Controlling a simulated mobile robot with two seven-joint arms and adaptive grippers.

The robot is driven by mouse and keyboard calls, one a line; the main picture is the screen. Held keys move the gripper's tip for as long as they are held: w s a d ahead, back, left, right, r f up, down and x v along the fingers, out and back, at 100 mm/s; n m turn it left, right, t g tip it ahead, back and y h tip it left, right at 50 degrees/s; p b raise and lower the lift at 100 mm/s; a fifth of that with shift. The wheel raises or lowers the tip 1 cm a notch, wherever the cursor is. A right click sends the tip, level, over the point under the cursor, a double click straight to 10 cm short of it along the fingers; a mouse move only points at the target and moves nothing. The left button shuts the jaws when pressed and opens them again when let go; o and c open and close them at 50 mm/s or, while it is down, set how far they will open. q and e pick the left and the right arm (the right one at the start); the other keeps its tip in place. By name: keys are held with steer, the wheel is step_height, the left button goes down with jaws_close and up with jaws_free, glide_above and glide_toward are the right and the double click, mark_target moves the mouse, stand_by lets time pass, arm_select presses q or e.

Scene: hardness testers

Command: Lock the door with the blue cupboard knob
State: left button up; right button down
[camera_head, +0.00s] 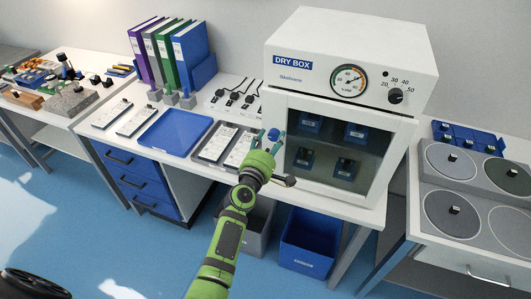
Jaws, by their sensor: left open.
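The white dry box (345,50) stands on the middle bench, and its dark glass door (345,150) looks shut. A blue knob (273,134) is at the left edge of the door. My left gripper (266,138) is open, with its fingertips at the knob, one on each side of it in this view. I cannot tell whether the fingers touch the knob. My right gripper is not in view.
Folders (190,52) stand at the back. A blue bin (305,245) is under the bench. A bench with round grey plates (450,162) is at the right.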

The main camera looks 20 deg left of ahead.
arm_select(q)
steer(key=s, duration=1.1)
steer(key=shift+s, duration=0.15)
steer(key=shift+a+f, duration=0.1)
steer(key=s+d+f+m+g+h+b, duration=0.1)
steer(key=s+d+f+m+g, duration=0.2)
steer(key=f, duration=0.8)
steer(key=s+f+m+g+b, duration=0.15)
steer(key=s+f+m, duration=0.3)
steer(key=f, duration=0.65)
steer(key=s+d+f+m+g+h+b, duration=0.1)
steer(key=s+d+f+m+g, duration=0.2)
steer(key=f, duration=0.8)
steer(key=s+a+f+m+g+y+b, duration=0.1)
steer(key=s+a+f+m+g, duration=0.15)
steer(key=s+f, duration=0.5)
steer(key=s+a+f+m+g, duration=0.1)
steer(key=s+f+m+g, duration=0.15)
steer(key=s+f, duration=0.45)
steer(key=s+a+f+m+g, duration=0.2)
steer(key=s+a+f+m, duration=0.1)
steer(key=s, duration=0.7)
steer(key=s+a+f+m+g+y+b, duration=0.1)
steer(key=s+a+f+m+g, duration=0.1)
steer(key=s, duration=0.8)
steer(key=shift+a+f+m+y, duration=0.3)
steer(key=shift+a+f+m, duration=0.25)
steer(key=shift+f+m, duration=0.3)
